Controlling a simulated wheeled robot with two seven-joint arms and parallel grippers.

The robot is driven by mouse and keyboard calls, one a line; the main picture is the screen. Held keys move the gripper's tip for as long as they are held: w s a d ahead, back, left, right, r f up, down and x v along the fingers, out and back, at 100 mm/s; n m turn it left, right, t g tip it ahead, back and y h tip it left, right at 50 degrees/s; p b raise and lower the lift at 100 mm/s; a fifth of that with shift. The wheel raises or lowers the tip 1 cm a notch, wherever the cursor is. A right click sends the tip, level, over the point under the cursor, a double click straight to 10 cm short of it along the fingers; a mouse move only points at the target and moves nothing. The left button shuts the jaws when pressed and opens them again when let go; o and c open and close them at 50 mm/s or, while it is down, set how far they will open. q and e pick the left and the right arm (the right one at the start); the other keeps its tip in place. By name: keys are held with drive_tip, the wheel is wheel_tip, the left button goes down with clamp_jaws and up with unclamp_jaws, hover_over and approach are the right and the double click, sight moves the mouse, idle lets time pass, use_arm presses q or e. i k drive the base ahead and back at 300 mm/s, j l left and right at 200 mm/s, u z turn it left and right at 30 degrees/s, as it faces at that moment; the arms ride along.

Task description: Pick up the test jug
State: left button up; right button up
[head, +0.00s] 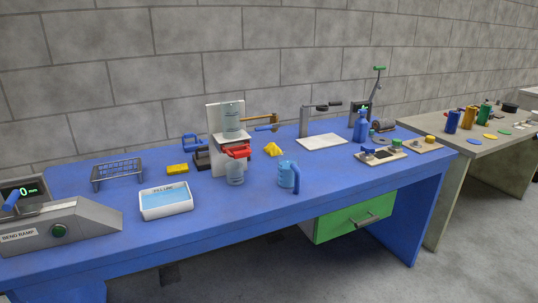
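A small see-through blue jug (286,174) with a solid blue handle stands upright near the front edge of the blue workbench (240,222). It looks like the test jug, though I can read no label on it. Its handle is on its right side, towards the front. A clear vessel (235,174) stands to its left, below a red part (237,151) of a white stand. Neither of my grippers shows in the head view.
A white tray (166,212) of blue liquid, a wire rack (117,181) and a bend ramp (62,232) are left. A yellow piece (273,149) is behind the jug. A white board (321,142) and blue bottle (360,127) are right. A green drawer (345,222) is below.

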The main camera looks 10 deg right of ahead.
sight(288, 173)
drive_tip(key=i+j, duration=0.15)
drive_tip(key=j, duration=0.2)
drive_tip(key=i+j+z, duration=0.1)
drive_tip(key=j, duration=0.2)
drive_tip(key=i+j, duration=0.15)
drive_tip(key=j, duration=0.2)
drive_tip(key=i+j, duration=0.1)
drive_tip(key=j, duration=0.25)
drive_tip(key=z, duration=0.05)
